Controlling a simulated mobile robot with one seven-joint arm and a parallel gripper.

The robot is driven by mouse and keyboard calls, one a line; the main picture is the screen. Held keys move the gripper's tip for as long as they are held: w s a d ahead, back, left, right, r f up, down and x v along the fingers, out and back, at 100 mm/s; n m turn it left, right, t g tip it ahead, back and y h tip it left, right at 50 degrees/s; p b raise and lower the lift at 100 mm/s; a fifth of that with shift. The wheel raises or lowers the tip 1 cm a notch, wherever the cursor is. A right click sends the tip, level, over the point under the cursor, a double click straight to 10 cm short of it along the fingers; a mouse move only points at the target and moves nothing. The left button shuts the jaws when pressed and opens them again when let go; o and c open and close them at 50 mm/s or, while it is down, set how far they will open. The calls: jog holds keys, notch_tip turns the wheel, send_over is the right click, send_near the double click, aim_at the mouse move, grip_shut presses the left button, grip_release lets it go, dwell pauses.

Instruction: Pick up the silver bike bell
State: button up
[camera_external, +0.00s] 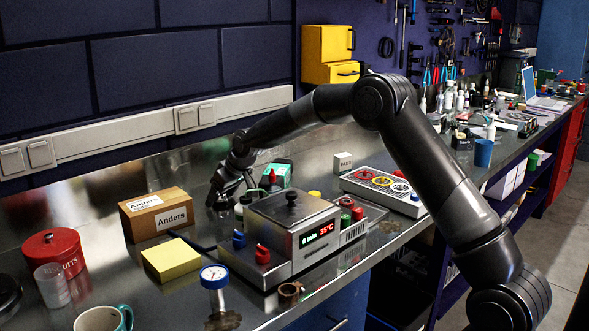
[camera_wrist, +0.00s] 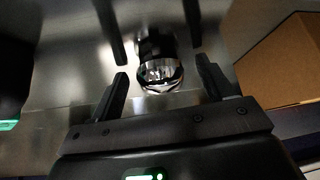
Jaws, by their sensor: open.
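The silver bike bell (camera_wrist: 160,73) shows in the wrist view as a small shiny round piece on the metal bench top. My gripper (camera_wrist: 163,70) is open, with one finger on each side of the bell. I see no clear contact, and the height of the fingers above the bench is hard to judge. In the external view my gripper (camera_external: 224,192) points down between the cardboard box and the grey device. The bell cannot be made out clearly there.
The cardboard box (camera_external: 157,214) marked "Anders" stands close by on the left, and its side shows in the wrist view (camera_wrist: 280,62). The grey device (camera_external: 291,222) with a red display stands in front on the right. A yellow block (camera_external: 171,259) and red canister (camera_external: 53,252) are further left.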

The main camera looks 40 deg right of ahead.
jog(key=shift+c, duration=0.4)
jog(key=c, duration=1)
jog(key=shift+r, duration=0.15)
